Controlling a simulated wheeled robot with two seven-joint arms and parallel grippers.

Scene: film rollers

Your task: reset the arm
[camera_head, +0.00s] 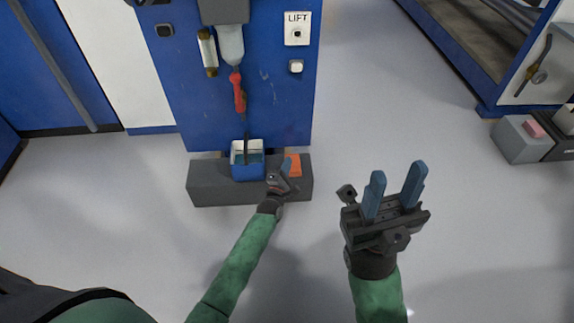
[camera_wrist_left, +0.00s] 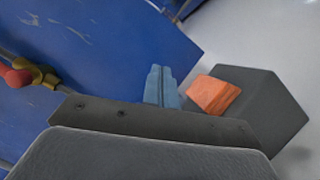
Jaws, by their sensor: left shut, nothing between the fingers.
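My left gripper (camera_head: 287,166) is shut and empty, above the right part of the grey block at the foot of the blue panel. In the left wrist view its blue fingers (camera_wrist_left: 162,87) are together, just left of an orange block (camera_wrist_left: 213,95). The orange block (camera_head: 294,165) lies on the grey block, beside the left gripper and apart from it as far as I can tell. My right gripper (camera_head: 396,192) is open and empty, raised over the bare floor to the right, with its two blue fingers apart.
The grey block (camera_head: 215,190) carries a blue-and-white container (camera_head: 248,172), with a red-handled tool (camera_head: 239,93) hanging above it. The blue panel (camera_head: 275,110) has a LIFT button box (camera_head: 297,28). A grey box (camera_head: 520,140) with a pink item stands at right. The middle floor is clear.

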